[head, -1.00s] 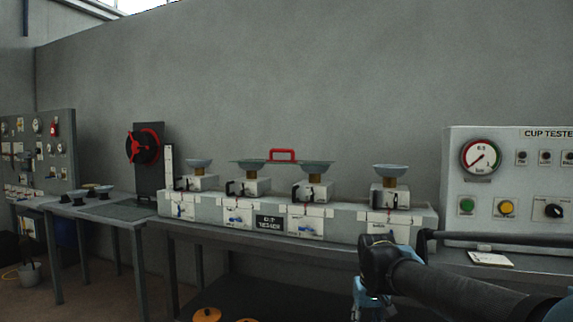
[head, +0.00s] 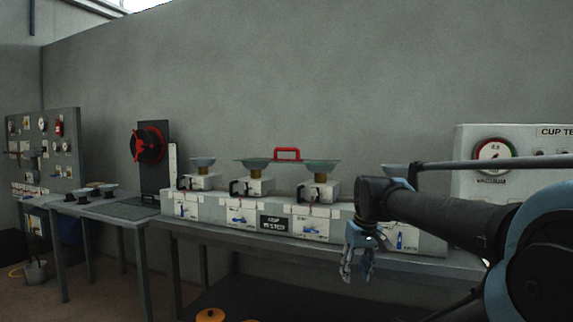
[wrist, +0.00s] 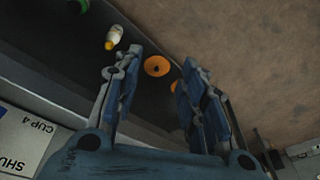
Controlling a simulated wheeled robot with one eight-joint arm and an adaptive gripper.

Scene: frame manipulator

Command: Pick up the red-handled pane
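The pane is a thin, flat, greenish sheet (head: 265,161) with a red handle (head: 287,153) on top. In the head view it lies level across the two middle suction cups of the cup tester. My gripper (head: 358,275) is in front of the bench, to the right of the pane and lower than it, pointing down. In the wrist view its two blue fingers (wrist: 155,100) are apart with nothing between them. The pane does not show in the wrist view.
The cup tester (head: 265,222) stands on a grey bench, with another cup (head: 201,163) to the left. A gauge panel (head: 500,190) stands at the right, partly behind my arm. A red-wheeled stand (head: 147,145) is at the left. Orange discs (wrist: 157,66) lie below.

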